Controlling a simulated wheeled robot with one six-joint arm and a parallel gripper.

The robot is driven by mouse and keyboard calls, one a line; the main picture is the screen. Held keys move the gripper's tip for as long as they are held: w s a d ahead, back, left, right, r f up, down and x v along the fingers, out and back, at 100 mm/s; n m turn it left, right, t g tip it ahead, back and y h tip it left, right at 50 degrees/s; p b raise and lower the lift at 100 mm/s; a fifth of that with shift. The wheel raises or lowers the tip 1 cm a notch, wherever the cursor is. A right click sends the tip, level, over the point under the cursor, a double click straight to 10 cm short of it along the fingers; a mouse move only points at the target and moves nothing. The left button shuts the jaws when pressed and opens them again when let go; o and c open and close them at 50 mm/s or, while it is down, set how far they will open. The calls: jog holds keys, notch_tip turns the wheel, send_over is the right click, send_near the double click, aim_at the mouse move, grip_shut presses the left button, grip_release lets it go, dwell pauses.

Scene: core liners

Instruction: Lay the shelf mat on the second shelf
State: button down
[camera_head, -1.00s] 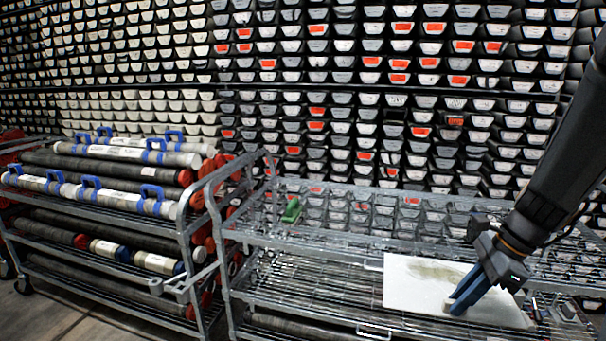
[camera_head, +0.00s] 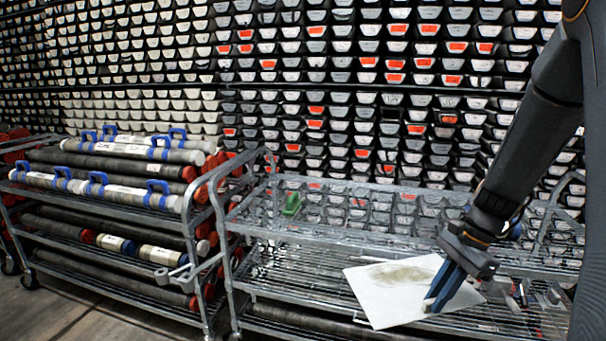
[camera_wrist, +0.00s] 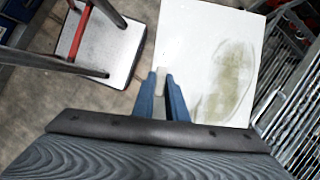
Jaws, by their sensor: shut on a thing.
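The shelf mat is a thin white sheet (camera_head: 385,305) with a greenish-brown smudge, also large in the wrist view (camera_wrist: 185,45). My gripper (camera_head: 437,300) is shut on the mat near one edge; its blue fingers also show in the wrist view (camera_wrist: 161,84). In the head view the mat overlaps the wire cart's middle shelf (camera_head: 310,262). In the wrist view it hangs over the floor, with the wire shelving beside it at the right. I cannot tell if it touches the cart. The mat and my arm hide part of the shelves.
Small items (camera_head: 552,296) lie at the middle shelf's right. A second cart with core tubes (camera_head: 120,165) stands left. The wrist view shows a red-and-grey frame over a pale panel (camera_wrist: 105,50) on the floor.

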aim_at(379, 301)
jog(key=w+a+f+n+g+h, duration=0.4)
jog(key=w+a+f+n, duration=0.5)
jog(key=n, duration=0.6)
jog(key=s+a+f, duration=0.1)
jog(key=s+f, duration=0.5)
jog(key=f, duration=0.1)
jog(key=shift+a+t, duration=0.3)
jog(key=shift+a, duration=0.05)
